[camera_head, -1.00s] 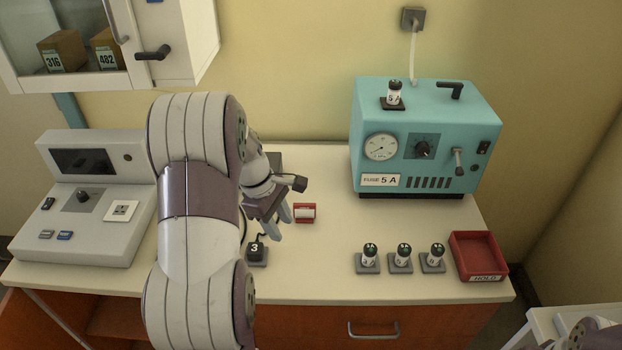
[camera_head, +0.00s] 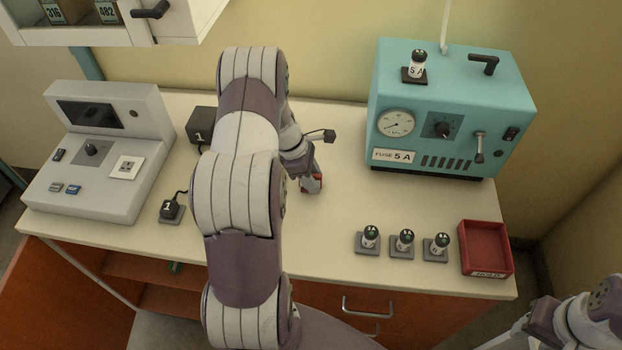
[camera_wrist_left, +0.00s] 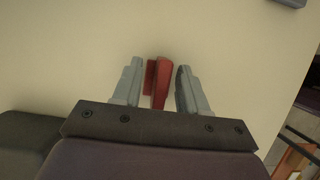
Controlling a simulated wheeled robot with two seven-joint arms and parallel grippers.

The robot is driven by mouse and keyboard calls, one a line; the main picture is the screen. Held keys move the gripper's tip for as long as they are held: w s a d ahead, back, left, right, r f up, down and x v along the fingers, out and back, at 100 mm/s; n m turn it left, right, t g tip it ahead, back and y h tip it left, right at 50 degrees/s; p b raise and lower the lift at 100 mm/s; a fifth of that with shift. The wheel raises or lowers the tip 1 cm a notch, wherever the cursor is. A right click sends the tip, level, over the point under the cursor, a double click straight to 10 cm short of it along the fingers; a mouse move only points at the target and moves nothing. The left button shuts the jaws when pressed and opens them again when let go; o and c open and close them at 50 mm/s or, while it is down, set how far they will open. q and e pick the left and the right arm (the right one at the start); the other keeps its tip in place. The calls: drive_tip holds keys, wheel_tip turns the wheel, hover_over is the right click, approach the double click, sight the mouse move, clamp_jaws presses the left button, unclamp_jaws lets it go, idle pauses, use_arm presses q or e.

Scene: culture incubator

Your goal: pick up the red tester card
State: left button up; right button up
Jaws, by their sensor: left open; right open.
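The red tester card (camera_head: 319,179) stands on the bench in the middle, mostly hidden by my left gripper (camera_head: 312,184) in the head view. In the left wrist view the red card (camera_wrist_left: 161,80) stands between the two grey fingers of my left gripper (camera_wrist_left: 160,88). The fingers are open, one on each side of it, with a narrow gap to the right finger and a gap to the left one. My right gripper (camera_head: 530,322) is low at the right edge, away from the bench top; its fingers are hard to make out.
A teal device (camera_head: 445,110) with a gauge stands behind right. Several small fuses on dark bases (camera_head: 403,243) and a red tray (camera_head: 486,248) are at front right. A grey console (camera_head: 100,150) and a black plug (camera_head: 171,209) are left. The bench between card and fuses is clear.

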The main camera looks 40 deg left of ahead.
use_arm(q)
drive_tip(key=shift+f, duration=0.3)
drive_tip(key=c, duration=0.7)
